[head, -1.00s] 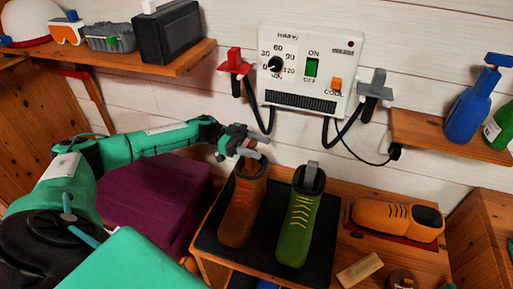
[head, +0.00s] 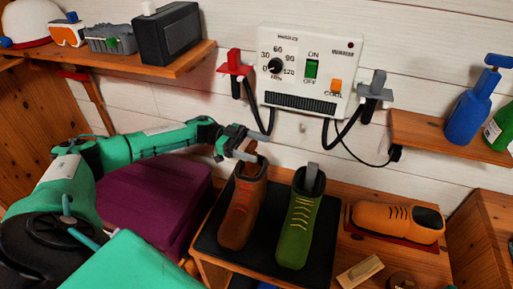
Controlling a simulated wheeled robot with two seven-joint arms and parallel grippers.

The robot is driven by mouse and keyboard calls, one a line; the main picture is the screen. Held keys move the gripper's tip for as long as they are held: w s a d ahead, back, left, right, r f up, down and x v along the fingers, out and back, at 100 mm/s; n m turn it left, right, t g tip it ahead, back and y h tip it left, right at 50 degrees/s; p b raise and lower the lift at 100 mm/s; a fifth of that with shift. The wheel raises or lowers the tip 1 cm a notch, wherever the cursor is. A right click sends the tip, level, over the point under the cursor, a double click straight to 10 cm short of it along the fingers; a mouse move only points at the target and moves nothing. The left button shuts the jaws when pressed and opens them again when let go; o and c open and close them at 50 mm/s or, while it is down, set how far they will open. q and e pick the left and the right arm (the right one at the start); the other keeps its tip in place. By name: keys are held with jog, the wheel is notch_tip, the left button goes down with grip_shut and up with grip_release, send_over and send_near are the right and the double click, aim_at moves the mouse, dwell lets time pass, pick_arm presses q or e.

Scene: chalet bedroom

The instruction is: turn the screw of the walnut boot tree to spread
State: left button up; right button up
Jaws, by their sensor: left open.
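The brown boot (head: 240,212) with orange laces stands upright on a black mat (head: 264,262). The green boot (head: 299,228) stands upright to its right, with a grey piece (head: 311,180) rising from its opening. My left gripper (head: 254,147) is open just above the brown boot's opening, its two grey fingers pointing right. Something dark shows in that opening below the fingers, partly hidden. I cannot make out the walnut boot tree or its screw clearly, nor whether the fingers touch anything. My right gripper is not in view.
The white dryer panel (head: 307,70) hangs on the wall behind, between a red bracket (head: 234,68) and a grey bracket (head: 376,86). Its hoses hang behind the boots. A purple box (head: 155,190) stands at left.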

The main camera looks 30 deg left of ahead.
aim_at(248, 145)
pick_arm(q)
jog(key=a, duration=0.1)
jog(key=a+b, duration=0.1)
jog(key=a, duration=0.1)
jog(key=shift+s+a+f, duration=0.15)
jog(key=shift+s+f, duration=0.05)
jog(key=s+a+b, duration=0.1)
jog(key=a+b, duration=0.1)
jog(key=a, duration=0.7)
jog(key=shift+s+a+r, duration=0.15)
jog(key=shift+a, duration=0.25)
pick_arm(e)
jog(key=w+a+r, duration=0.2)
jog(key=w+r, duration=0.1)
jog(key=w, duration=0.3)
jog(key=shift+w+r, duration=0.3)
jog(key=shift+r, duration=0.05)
